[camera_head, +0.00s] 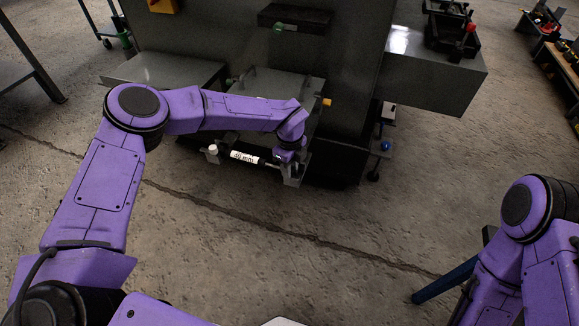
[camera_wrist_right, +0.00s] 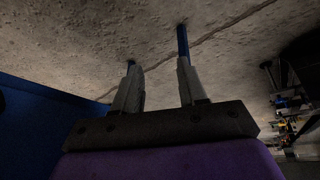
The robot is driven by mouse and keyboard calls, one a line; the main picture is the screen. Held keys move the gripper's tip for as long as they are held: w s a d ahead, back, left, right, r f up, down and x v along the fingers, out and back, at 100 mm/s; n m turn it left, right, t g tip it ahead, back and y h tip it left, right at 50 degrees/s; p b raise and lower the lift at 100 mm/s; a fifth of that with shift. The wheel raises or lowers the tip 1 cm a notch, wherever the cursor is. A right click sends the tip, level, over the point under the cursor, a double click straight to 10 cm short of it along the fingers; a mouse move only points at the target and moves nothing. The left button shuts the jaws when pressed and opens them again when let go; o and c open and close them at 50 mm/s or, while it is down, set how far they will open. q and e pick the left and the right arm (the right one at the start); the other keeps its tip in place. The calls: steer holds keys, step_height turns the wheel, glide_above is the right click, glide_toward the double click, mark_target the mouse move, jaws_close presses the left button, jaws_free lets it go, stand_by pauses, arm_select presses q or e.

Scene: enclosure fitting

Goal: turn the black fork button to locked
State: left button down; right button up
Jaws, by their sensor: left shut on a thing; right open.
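My left gripper (camera_head: 288,160) reaches in from the left to the front of a grey metal fixture (camera_head: 300,92) on the dark machine. It is shut on a small part at the right end of a rod labelled "40 mm" (camera_head: 243,156). This part seems to be the black fork button, but my fingers and wrist hide it, and I cannot tell which way it is turned. The rod has a white knob (camera_head: 212,149) at its left end. My right gripper (camera_wrist_right: 158,82) is open and empty over the floor in the right wrist view.
The dark machine (camera_head: 350,60) fills the back middle. A grey side box (camera_head: 430,80) with a black tray (camera_head: 447,36) juts out at the right. A yellow knob (camera_head: 327,102) sits right of the fixture, a blue knob (camera_head: 386,146) lower right. The floor in front is clear.

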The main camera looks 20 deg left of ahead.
arm_select(q)
steer(key=c, duration=0.9)
jaws_free()
steer(key=shift+o, duration=0.2)
step_height(320, 180, up, 11)
steer(key=shift+f, duration=0.2)
